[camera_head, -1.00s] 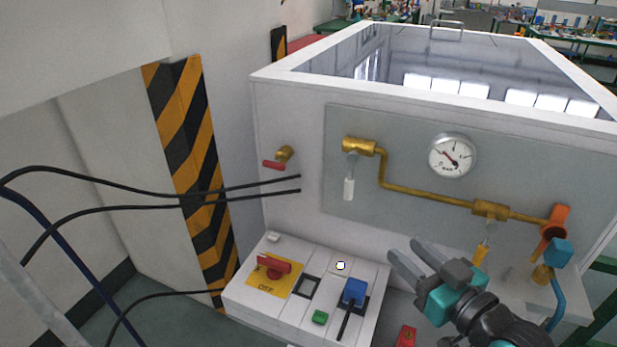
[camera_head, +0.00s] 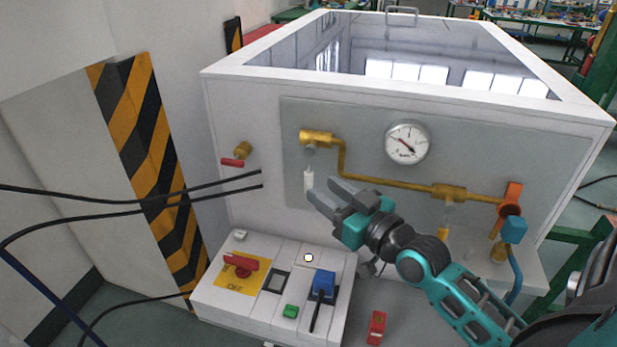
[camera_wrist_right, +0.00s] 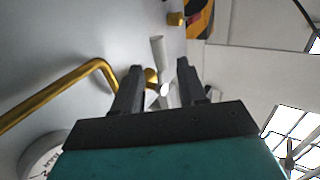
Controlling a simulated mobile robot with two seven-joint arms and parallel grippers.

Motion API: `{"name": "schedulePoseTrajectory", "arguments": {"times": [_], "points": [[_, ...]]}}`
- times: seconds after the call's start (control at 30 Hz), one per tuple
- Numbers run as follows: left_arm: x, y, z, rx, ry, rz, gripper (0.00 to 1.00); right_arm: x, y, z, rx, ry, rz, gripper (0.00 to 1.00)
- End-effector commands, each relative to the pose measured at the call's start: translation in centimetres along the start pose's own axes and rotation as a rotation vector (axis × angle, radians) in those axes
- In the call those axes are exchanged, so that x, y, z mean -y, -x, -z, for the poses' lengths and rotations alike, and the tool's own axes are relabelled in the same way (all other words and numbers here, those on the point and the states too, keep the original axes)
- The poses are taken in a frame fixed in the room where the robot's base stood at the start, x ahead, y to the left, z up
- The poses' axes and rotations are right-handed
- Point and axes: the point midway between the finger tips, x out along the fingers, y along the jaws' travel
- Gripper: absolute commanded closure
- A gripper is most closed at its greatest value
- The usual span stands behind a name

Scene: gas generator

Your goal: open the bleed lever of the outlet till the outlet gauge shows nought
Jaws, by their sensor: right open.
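The white-handled lever (camera_head: 308,186) hangs straight down under the brass valve (camera_head: 316,138) at the left end of the grey panel. The round gauge (camera_head: 408,143) sits to its right; its needle is visible, but the reading is too small to tell. My right gripper (camera_head: 322,190) is open, its fingertips close to the lower end of the white lever. In the right wrist view, the white lever (camera_wrist_right: 157,52) shows beyond and between the open fingers (camera_wrist_right: 160,75); contact cannot be told. My left gripper is not in view.
A brass pipe (camera_head: 385,182) runs right to a second valve with a yellow handle (camera_head: 443,233) and an orange fitting (camera_head: 513,193). A red-handled tap (camera_head: 236,160) is at left. Below is a control box (camera_head: 215,295) with a red switch (camera_head: 240,263). Black cables cross at left.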

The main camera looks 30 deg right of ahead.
Motion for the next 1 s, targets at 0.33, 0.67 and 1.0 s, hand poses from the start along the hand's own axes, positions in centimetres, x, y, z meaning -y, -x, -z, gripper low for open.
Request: {"name": "schedulePoseTrajectory", "arguments": {"times": [0.33, 0.67, 1.0], "points": [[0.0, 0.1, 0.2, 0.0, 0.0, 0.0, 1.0, 0.0, -4.6, 0.1, -0.001, 0.0, 0.0, 0.59], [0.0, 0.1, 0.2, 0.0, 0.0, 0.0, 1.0, 0.0, -5.7, 0.0, 0.0, 0.0, 0.0, 0.59], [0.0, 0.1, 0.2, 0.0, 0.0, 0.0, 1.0, 0.0, -5.7, 0.0, 0.0, 0.001, 0.0, 0.77]]}}
